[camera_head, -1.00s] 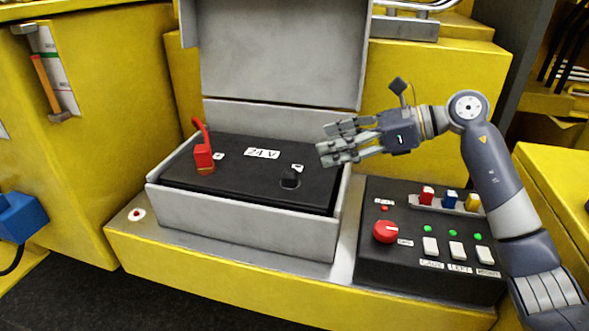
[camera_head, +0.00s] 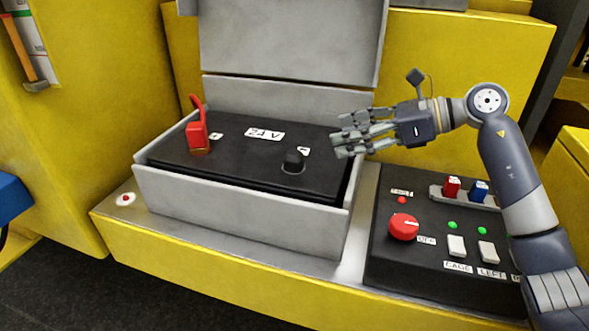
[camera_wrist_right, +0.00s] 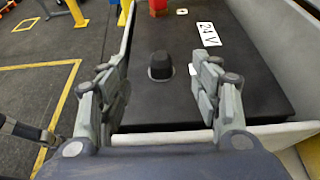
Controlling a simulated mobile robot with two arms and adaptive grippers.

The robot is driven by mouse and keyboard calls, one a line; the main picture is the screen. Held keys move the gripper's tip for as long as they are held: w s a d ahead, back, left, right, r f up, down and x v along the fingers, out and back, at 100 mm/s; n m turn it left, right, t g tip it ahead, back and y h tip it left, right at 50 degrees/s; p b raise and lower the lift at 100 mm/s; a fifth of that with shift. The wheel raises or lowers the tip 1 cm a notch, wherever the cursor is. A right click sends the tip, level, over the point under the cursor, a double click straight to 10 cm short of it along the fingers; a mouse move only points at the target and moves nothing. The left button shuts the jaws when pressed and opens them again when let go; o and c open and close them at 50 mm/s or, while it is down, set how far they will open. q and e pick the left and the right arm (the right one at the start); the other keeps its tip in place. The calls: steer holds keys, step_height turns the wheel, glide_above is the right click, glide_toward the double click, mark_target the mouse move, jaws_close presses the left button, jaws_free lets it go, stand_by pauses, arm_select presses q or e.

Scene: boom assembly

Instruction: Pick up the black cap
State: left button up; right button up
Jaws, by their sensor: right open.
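The black cap (camera_head: 293,161) sits upright on the right part of the black battery top (camera_head: 235,165), beside a small white label. In the right wrist view the cap (camera_wrist_right: 161,66) stands ahead of my right gripper, about midway between its spread fingers. My right gripper (camera_head: 340,137) is open and empty. In the head view it is to the right of the cap and above it, near the box's right edge, apart from the cap. My left gripper is not in view.
The battery lies in a grey box (camera_head: 240,213) with its lid raised behind. A red terminal clamp (camera_head: 198,136) stands at the battery's left. A control panel (camera_head: 420,265) with a red knob (camera_head: 404,227) and switches lies to the right, below my right arm.

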mark_target(303, 154)
steer(key=f, duration=0.1)
steer(key=f+b, duration=0.1)
steer(key=f, duration=0.1)
steer(key=shift+w+a+b, duration=0.25)
steer(key=shift+a+b, duration=0.05)
steer(key=p+x, duration=0.2)
steer(key=x, duration=0.3)
steer(key=shift+a, duration=0.1)
steer(key=shift+a+f, duration=0.1)
steer(key=shift+a, duration=0.15)
steer(key=p+x, duration=0.3)
steer(key=x, duration=0.1)
steer(key=shift+s, duration=0.15)
steer(key=shift+a+f, duration=0.2)
steer(key=shift+a, duration=0.05)
steer(key=shift+d, duration=0.15)
steer(key=shift+c, duration=1.1)
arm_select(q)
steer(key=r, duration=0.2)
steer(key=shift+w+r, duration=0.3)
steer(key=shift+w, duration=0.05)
arm_select(e)
steer(key=c, duration=0.9)
